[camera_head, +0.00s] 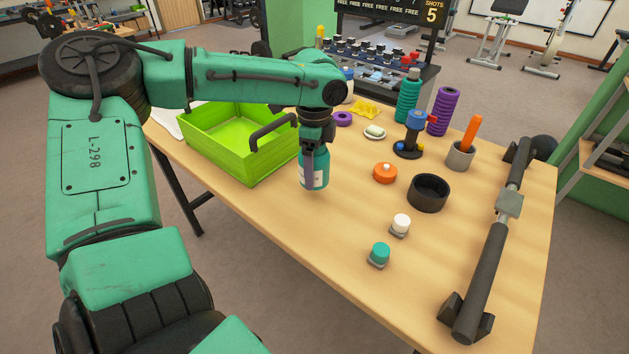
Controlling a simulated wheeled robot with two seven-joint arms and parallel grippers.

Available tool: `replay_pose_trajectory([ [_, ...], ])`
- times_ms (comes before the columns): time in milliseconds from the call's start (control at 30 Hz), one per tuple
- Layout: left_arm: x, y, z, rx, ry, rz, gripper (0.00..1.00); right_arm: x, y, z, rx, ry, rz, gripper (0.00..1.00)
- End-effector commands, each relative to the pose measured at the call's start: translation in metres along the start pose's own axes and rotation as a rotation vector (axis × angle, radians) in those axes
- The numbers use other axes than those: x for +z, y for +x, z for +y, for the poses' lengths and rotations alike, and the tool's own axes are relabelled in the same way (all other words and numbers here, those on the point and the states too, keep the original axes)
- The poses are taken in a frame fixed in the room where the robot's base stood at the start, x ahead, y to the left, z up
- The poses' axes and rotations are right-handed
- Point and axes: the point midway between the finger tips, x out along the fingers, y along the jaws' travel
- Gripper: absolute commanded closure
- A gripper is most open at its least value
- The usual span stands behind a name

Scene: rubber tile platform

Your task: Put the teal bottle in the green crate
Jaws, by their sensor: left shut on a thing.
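The teal bottle (319,172) has a pale label and is upright at the table's middle left. My left gripper (315,148) comes down over it from above and is shut on its upper part, which the jaws hide. I cannot tell for sure whether the bottle's base touches the table. The green crate (231,165) stands open on the table, just left of the bottle. It has a dark handle and its visible inside looks empty; my left arm crosses over its back part. My right gripper is not in view.
Right of the bottle are an orange disc (385,173), a black ring-shaped bowl (427,193), a white-capped item (400,224) and a teal-capped item (379,253). A dark bar (490,255) lies along the right edge. Teal (407,100) and purple (443,112) ridged cylinders stand behind.

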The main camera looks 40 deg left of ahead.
Motion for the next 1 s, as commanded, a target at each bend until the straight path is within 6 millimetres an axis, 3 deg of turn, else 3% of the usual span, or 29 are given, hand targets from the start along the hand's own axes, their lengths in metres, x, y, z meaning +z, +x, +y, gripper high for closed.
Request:
replay_pose_trajectory([
  [133, 0.0, 0.025, 0.0, 0.001, 0.001, -0.002, 0.84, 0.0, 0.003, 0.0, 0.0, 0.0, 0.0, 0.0],
  [300, 0.0, 0.046, 0.0, -0.001, 0.001, -0.001, 0.84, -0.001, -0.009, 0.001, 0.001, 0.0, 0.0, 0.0],
  [667, 0.0, 0.053, -0.001, -0.003, 0.001, 0.0, 0.84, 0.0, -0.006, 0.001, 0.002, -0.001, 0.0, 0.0],
  [700, 0.0, 0.053, -0.001, -0.002, 0.0, 0.0, 0.06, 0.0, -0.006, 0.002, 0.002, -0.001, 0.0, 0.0],
  [733, 0.0, 0.053, -0.001, -0.002, 0.0, 0.0, 0.0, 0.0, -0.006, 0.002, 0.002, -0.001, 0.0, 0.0],
  [1000, 0.0, 0.054, -0.001, -0.003, 0.001, 0.0, 0.0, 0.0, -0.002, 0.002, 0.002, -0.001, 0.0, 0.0],
])
